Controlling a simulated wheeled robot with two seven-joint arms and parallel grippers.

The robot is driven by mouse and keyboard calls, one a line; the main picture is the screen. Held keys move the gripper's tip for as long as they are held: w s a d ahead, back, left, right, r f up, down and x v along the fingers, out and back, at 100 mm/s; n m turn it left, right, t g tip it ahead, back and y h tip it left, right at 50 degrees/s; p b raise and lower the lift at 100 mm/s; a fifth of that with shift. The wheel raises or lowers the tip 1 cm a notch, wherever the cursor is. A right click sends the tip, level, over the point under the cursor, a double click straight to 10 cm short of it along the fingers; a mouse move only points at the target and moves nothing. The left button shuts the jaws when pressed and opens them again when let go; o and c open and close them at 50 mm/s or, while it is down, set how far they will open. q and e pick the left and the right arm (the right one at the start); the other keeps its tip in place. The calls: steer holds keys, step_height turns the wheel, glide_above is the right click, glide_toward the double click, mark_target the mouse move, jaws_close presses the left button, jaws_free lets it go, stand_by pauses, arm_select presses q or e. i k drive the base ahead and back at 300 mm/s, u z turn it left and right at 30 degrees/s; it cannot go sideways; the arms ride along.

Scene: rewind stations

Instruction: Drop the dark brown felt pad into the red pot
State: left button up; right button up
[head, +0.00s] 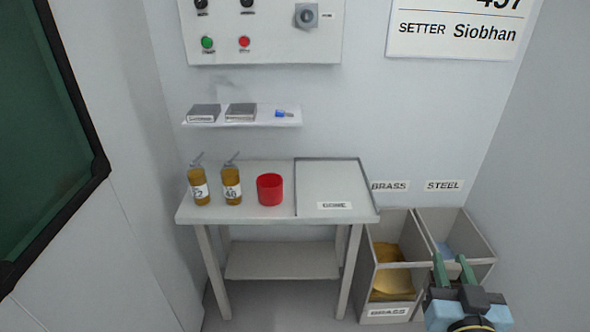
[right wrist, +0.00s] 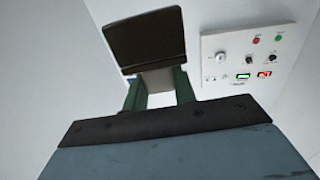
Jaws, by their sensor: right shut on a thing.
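The red pot (head: 270,190) stands upright on the small table, right of two brown bottles; its open top faces up. My right gripper (head: 454,264) is at the lower right of the head view, in front of the bins and well away from the pot. In the right wrist view its green fingers (right wrist: 160,82) are shut on the dark brown felt pad (right wrist: 146,38), which sticks out beyond the fingertips. A paler grey piece shows between the fingers below the pad. I cannot make out the pad in the head view. My left gripper is not in view.
Two labelled bottles (head: 200,186) stand left of the pot on the table (head: 250,213). A marked tray area (head: 325,180) lies right of it. Brass (head: 388,295) and steel (head: 472,222) bins stand right of the table. A wall shelf (head: 243,120) and control panel (head: 262,35) are above.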

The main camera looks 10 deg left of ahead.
mark_target(270, 199)
steer(key=u, duration=0.7)
steer(key=i, duration=1.1)
steer(key=u, duration=0.7)
